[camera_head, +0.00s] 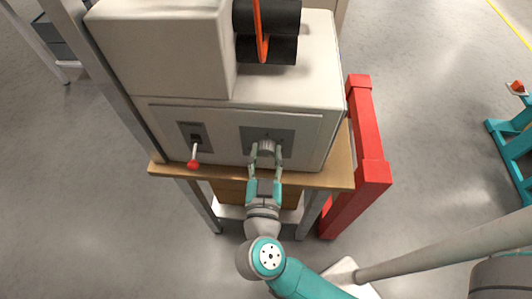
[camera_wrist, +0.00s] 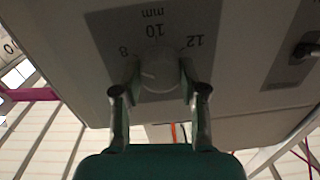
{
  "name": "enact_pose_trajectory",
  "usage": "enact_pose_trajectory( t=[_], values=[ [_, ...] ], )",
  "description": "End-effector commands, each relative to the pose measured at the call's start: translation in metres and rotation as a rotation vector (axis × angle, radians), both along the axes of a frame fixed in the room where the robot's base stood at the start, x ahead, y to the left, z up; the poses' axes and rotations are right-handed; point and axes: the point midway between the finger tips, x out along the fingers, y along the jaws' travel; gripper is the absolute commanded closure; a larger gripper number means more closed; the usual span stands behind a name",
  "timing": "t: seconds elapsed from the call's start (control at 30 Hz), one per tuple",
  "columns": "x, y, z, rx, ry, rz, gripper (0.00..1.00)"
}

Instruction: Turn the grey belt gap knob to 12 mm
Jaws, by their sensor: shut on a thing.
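The grey belt gap knob (camera_head: 266,147) is on a dark plate on the front of a cream machine. In the wrist view the knob (camera_wrist: 158,72) is below an upside-down mm scale (camera_wrist: 155,28) marked 8, 10 and 12, with 8 at picture left and 12 at right. A short pale line shows on the knob's left side; I cannot tell surely which number it matches. My gripper (camera_head: 266,155) is shut on the knob, one finger on each side. The fingers also show in the wrist view (camera_wrist: 160,88).
A red-tipped lever (camera_head: 193,163) is left of the knob on the same panel. A wooden bench edge (camera_head: 225,176) runs below the panel. A red frame (camera_head: 366,140) stands close on the right.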

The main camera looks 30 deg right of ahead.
Motion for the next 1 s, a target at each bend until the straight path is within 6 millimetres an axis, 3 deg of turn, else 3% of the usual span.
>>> enact_pose_trajectory(
  t=[0.47,1.0],
  values=[
    [0.0000,0.0000,-0.0005,0.118,-0.085,0.001,0.93],
    [0.0000,0.0000,-0.0014,0.518,-0.375,0.000,0.93]
  ],
)
